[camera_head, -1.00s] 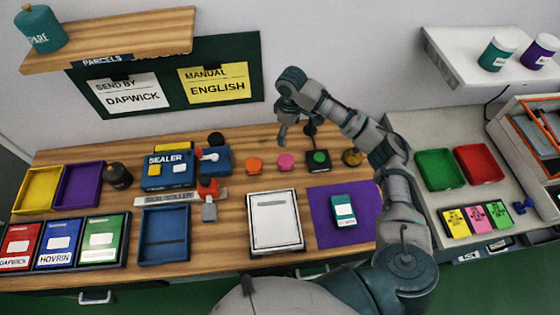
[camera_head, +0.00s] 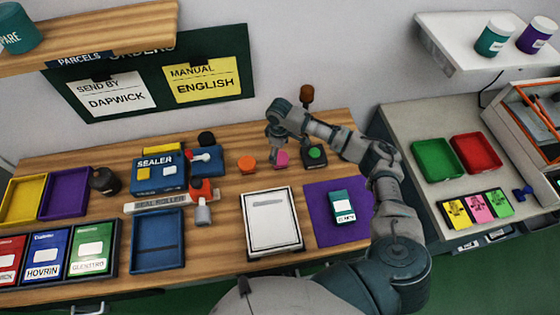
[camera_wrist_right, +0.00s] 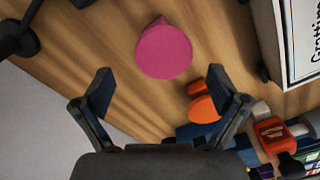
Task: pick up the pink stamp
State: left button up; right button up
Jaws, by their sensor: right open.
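The pink stamp (camera_head: 281,160) stands on the wooden table, between the orange stamp and the green one. Its round pink top (camera_wrist_right: 164,52) shows whole in the right wrist view, ahead of the fingertips. My right gripper (camera_head: 277,150) reaches down at the pink stamp and partly covers it in the head view. In the right wrist view the right gripper (camera_wrist_right: 161,90) is open, its fingers wide apart, with nothing between the tips. Whether it touches the stamp cannot be told. My left gripper is not in view.
An orange stamp (camera_head: 246,165) stands close on the left, and a green-topped item on a black base (camera_head: 315,155) close on the right. A brown-handled item (camera_head: 307,95) rises behind. A white framed sheet (camera_head: 271,221) and purple mat (camera_head: 322,228) lie in front.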

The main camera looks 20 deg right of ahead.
aim_at(280, 157)
notch_tip(280, 157, down, 5)
jog(key=shift+s+r, duration=0.1)
jog(key=shift+s, duration=0.05)
jog(key=c, duration=1.3)
